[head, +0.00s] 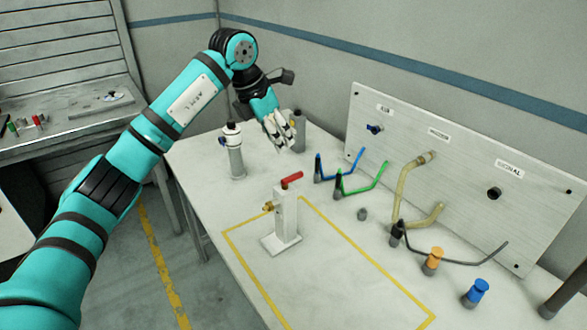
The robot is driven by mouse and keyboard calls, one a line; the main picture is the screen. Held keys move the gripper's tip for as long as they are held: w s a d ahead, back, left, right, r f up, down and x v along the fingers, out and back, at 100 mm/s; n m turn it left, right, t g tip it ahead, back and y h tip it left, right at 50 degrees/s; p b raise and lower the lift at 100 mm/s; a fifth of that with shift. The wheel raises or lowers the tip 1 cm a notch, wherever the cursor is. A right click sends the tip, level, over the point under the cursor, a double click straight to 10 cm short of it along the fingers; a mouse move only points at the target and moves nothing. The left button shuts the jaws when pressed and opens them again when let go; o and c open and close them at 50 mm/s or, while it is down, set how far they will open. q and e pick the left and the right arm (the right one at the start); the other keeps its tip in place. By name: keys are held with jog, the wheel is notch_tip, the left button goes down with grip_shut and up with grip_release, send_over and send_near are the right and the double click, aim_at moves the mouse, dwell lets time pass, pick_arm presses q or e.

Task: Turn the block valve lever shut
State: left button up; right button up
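The block valve (285,216) is a pale upright block on a flat foot, standing on the table inside a yellow outline. Its red lever (292,180) lies across the top and points right in the head view. A brass fitting (268,206) sticks out of its left side. My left gripper (283,134) hangs above the table's far part, behind and above the lever and clear of it. Its pale fingers point down; I cannot make out whether they are apart. Nothing shows in them. My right gripper is not in view.
A white-topped cylinder (236,155) stands left of the gripper, a grey one (299,128) behind it. A labelled panel (460,185) with blue, green, tan and black hoses lines the right side. Orange (433,260) and blue (477,291) capped fittings stand front right. The outlined area's front is clear.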

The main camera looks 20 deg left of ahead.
aim_at(296, 174)
pick_arm(q)
jog(key=p+x, duration=0.2)
jog(key=x, duration=1)
jog(key=shift+d+f, duration=0.1)
jog(key=shift+f, duration=0.05)
grip_shut()
